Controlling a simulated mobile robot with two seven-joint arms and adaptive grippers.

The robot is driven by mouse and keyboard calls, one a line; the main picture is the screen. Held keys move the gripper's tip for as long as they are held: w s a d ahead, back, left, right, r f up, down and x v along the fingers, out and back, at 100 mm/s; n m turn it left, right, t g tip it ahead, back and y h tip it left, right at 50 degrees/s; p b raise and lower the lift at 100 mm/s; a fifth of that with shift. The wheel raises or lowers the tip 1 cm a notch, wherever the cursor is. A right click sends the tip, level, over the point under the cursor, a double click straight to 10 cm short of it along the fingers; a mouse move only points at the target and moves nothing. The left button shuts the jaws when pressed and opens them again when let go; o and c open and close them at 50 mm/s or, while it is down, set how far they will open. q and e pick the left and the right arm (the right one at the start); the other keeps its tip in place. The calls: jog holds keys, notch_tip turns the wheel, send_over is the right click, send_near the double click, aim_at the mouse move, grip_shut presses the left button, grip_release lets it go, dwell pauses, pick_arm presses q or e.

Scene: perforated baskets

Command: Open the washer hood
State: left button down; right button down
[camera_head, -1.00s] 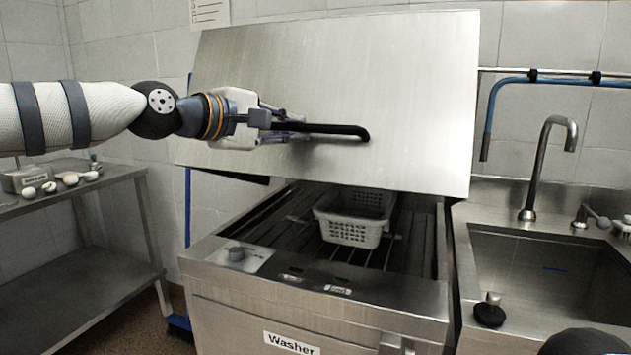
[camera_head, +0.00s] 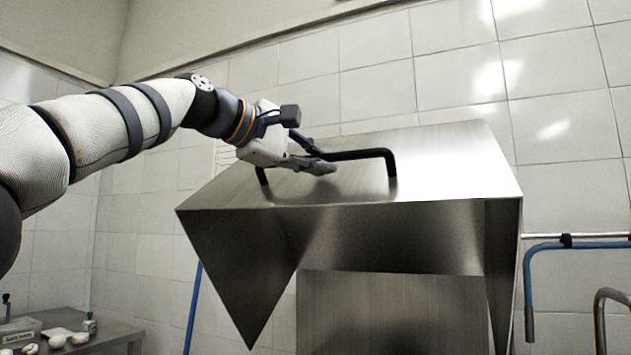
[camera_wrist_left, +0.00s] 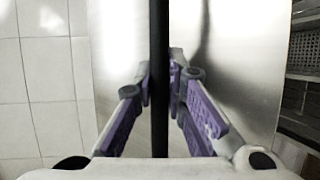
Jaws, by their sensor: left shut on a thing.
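The washer hood (camera_head: 450,165) is a brushed steel cover, raised high with its front panel tilted back and its open underside showing. A black bar handle (camera_head: 365,154) is fixed across its front panel. My left gripper (camera_head: 316,162) is shut on this handle, left of its right-hand bend. In the left wrist view the black handle (camera_wrist_left: 159,40) runs upright between the purple-padded fingers of the left gripper (camera_wrist_left: 160,75), with the steel panel behind it. The washer's body and the basket are out of the head view. My right gripper is not in view.
A steel side table (camera_head: 115,333) with small white items stands at the lower left. A blue pipe (camera_head: 575,246) and a grey faucet (camera_head: 605,300) are at the right. The tiled wall (camera_head: 375,75) is behind the hood.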

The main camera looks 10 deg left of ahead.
pick_arm(q)
jog(key=shift+w+r, duration=0.1)
jog(key=shift+r, duration=0.05)
jog(key=c, duration=1.6)
grip_release()
jog(key=v, duration=1.2)
jog(key=shift+r, duration=0.1)
